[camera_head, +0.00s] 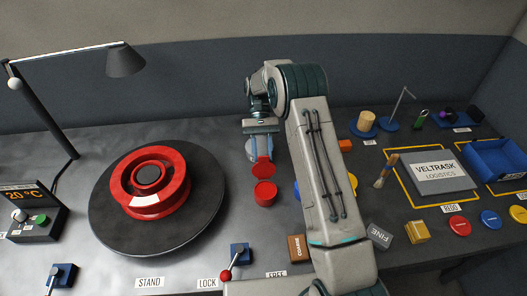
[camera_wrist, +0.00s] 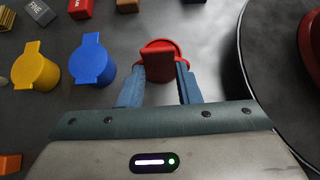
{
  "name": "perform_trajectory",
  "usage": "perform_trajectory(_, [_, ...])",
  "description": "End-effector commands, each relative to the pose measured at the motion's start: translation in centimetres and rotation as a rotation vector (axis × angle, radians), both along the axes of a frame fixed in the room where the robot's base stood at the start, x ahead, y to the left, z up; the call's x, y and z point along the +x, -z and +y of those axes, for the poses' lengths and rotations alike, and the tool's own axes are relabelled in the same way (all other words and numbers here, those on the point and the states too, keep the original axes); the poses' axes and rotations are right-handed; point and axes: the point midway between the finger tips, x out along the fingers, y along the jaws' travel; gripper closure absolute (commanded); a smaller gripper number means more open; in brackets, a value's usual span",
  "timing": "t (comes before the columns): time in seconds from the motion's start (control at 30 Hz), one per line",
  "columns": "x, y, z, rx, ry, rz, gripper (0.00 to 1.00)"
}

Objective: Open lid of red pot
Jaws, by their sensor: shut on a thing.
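The red pot (camera_head: 265,194) stands on the grey bench, right of the turntable. Its red lid (camera_head: 264,171) shows as a separate disc just behind and above the pot, seemingly raised and tilted. My gripper (camera_head: 260,155) is at the lid's far side, its blue fingers shut on the lid's red tab. In the wrist view, the gripper (camera_wrist: 161,70) has a finger on each side of the red tab (camera_wrist: 157,50). The rounded red edge behind it is partly covered, and the pot's inside cannot be seen.
A red wheel rim (camera_head: 150,205) lies on a dark turntable (camera_head: 110,232) at left. Blue (camera_wrist: 92,62) and yellow (camera_wrist: 35,70) pots stand beside the red one. A red-knobbed lever (camera_head: 226,274) is in front. My arm covers the bench to the right.

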Motion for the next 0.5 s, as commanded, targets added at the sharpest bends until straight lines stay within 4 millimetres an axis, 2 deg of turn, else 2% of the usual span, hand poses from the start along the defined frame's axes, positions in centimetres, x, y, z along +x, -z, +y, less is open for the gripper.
perform_trajectory(0.03, [-0.13,0.83,-0.13,-0.004,0.0,0.002,1.0])
perform_trajectory(0.07, [-0.14,0.84,-0.13,-0.004,0.0,0.003,1.0])
perform_trajectory(0.1, [-0.15,0.84,-0.13,-0.004,0.0,0.003,0.64])
perform_trajectory(0.17, [-0.14,0.82,-0.12,-0.004,0.0,0.002,0.48])
perform_trajectory(0.5, [0.06,0.37,-0.08,-0.001,0.002,0.0,0.47])
